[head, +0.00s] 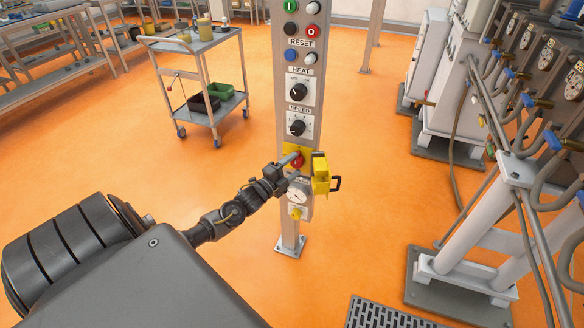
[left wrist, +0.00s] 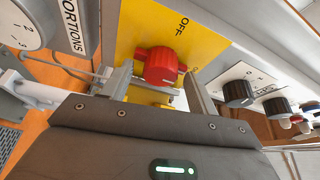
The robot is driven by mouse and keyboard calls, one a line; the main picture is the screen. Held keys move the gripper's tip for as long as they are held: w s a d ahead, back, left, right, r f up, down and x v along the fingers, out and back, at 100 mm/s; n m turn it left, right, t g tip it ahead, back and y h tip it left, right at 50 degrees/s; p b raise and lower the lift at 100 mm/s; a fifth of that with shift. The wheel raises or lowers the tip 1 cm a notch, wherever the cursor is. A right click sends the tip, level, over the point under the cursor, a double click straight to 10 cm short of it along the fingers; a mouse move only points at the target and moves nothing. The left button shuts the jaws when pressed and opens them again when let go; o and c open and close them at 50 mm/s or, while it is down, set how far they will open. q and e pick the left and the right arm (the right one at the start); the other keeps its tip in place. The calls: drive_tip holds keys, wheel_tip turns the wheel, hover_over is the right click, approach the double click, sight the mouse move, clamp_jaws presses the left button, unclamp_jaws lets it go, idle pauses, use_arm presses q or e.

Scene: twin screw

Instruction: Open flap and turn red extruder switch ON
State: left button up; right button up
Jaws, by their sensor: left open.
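The red extruder switch (head: 297,161) sits on a yellow plate on the control post, below the SPEED knob. It also shows in the left wrist view (left wrist: 160,66), with "OFF" printed on the plate near it. The yellow flap (head: 321,174) with a black handle stands swung open to the right of the switch in the head view. My left gripper (head: 291,168) is open at the switch. In the left wrist view its fingers (left wrist: 162,86) stand on either side of the red knob; whether they touch it I cannot tell. My right gripper is not in view.
The post (head: 291,226) carries HEAT and SPEED knobs (head: 298,127) above and a white dial (head: 298,195) below. A grey cart (head: 202,45) stands at the back left. Machines with hoses (head: 455,95) stand at the right. Orange floor is clear around the post.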

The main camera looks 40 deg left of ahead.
use_arm(q)
drive_tip(key=s, duration=1)
drive_tip(key=shift+s+a+f+b, duration=0.25)
drive_tip(key=shift+s+f+b, duration=0.05)
drive_tip(key=shift+s+f, duration=0.05)
